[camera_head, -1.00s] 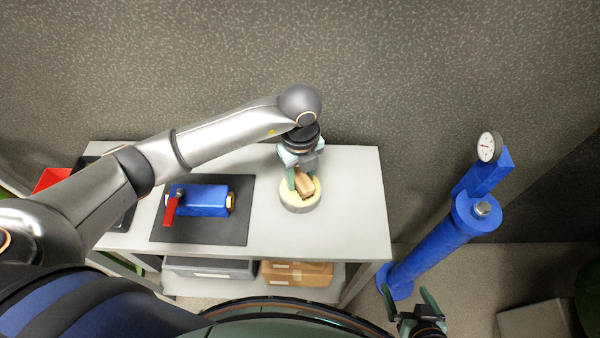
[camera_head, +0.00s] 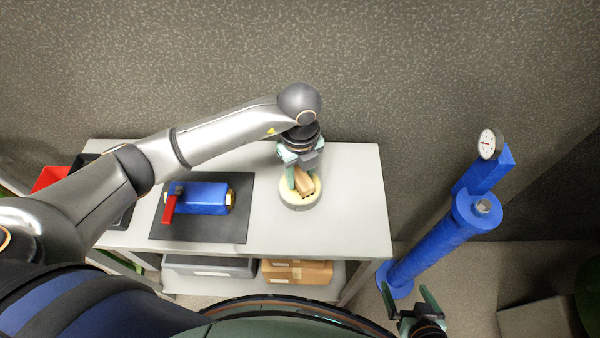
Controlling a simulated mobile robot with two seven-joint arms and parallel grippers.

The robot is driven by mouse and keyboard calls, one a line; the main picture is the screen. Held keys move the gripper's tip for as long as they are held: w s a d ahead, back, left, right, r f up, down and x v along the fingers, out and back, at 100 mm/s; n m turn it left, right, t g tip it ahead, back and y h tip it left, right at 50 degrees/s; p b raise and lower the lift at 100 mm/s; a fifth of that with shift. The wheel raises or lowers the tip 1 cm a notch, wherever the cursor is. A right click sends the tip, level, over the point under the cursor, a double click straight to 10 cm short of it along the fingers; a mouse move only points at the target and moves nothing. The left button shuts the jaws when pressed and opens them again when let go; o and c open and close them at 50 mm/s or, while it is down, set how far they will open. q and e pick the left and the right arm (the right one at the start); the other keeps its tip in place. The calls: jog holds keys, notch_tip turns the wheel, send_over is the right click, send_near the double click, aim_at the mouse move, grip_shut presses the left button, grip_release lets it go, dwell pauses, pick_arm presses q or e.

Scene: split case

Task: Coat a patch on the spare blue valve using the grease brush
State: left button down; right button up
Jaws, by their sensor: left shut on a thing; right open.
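The blue valve (camera_head: 208,198) with a red lever handle and brass ends lies on a dark mat (camera_head: 212,232) on the bench. My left gripper (camera_head: 299,180) points down over a round grease tin (camera_head: 301,205) with pale yellow contents, right of the mat. It is shut on the grease brush (camera_head: 306,180), whose tan wooden part shows between the fingers. The brush's lower end is at the tin's pale contents; whether it touches them I cannot tell. My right gripper (camera_head: 411,298) is open and empty, low in the picture, right of the bench.
A red bin (camera_head: 51,178) and a black tray (camera_head: 122,217) are at the bench's left end, partly behind my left arm. A blue pipe (camera_head: 432,247) with a gauge (camera_head: 489,143) stands right of the bench. The bench top (camera_head: 350,220) right of the tin is clear.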

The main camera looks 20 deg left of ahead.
aim_at(300, 173)
pick_arm(q)
jog(key=shift+f+b, duration=0.3)
jog(key=shift+f, duration=0.2)
dwell(1.1)
notch_tip(300, 173, up, 5)
jog(key=p, duration=0.4)
jog(key=shift+r, duration=0.2)
jog(key=shift+r+p, duration=0.7)
jog(key=shift+r, duration=0.2)
